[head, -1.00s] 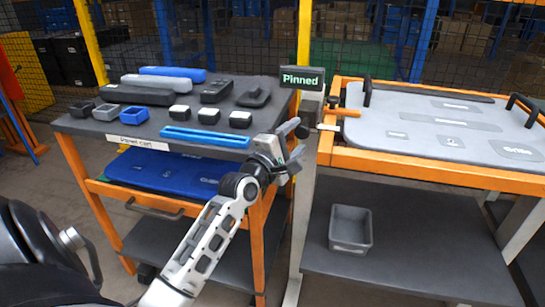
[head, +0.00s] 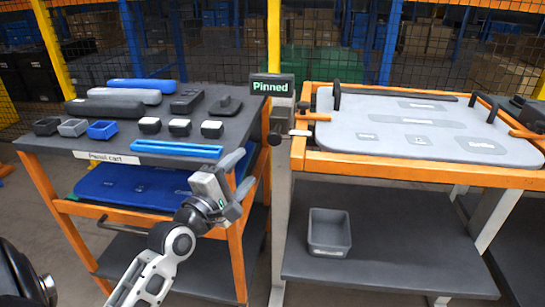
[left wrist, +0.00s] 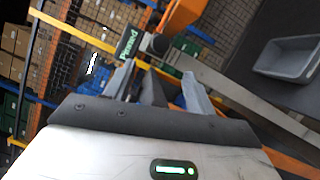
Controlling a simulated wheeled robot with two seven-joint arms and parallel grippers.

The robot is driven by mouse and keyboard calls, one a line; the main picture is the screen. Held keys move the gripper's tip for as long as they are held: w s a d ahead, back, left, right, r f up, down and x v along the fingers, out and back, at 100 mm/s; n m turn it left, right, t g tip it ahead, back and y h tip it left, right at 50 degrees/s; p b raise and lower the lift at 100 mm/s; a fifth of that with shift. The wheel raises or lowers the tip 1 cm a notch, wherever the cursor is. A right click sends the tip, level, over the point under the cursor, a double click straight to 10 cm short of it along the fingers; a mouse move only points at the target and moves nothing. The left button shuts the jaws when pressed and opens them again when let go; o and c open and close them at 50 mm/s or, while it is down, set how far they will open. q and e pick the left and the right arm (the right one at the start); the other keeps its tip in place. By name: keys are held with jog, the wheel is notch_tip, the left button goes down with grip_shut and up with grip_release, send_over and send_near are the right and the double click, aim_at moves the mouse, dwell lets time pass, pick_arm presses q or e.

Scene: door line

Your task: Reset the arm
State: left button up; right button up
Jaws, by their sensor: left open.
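My left gripper (head: 238,172) is open and empty. In the head view it hangs in front of the right edge of the panel cart (head: 43,146), near the gap beside the orange-framed table (head: 375,169). Its two fingers (left wrist: 165,88) point away in the left wrist view, with nothing between them that I can make out as held. The left arm reaches up from the bottom of the head view. My right gripper is not in view.
A "Pinned" sign (head: 271,85) stands between cart and table. The cart holds bars, small bins and a blue strip (head: 176,149). A light grey panel (head: 350,123) with black handles lies on the table. A grey bin (head: 329,232) sits on the lower shelf.

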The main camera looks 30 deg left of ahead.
pick_arm(q)
jog(key=s+d+f+m+g+h+p, duration=0.2)
jog(key=s+d+f+m+g, duration=0.2)
jog(key=s+d+f+m, duration=0.3)
jog(key=s+d+f+m+g+h+p, duration=0.2)
jog(key=s+d+f+m+g, duration=0.2)
jog(key=s+d+f+m, duration=0.3)
jog(key=d+f+m, duration=0.4)
jog(key=d+m, duration=0.3)
jog(key=m, duration=0.2)
jog(key=shift+d+m+g, duration=0.25)
jog(key=shift+m+g, duration=0.05)
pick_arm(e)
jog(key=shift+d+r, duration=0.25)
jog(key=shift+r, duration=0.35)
pick_arm(q)
jog(key=shift+h, duration=0.3)
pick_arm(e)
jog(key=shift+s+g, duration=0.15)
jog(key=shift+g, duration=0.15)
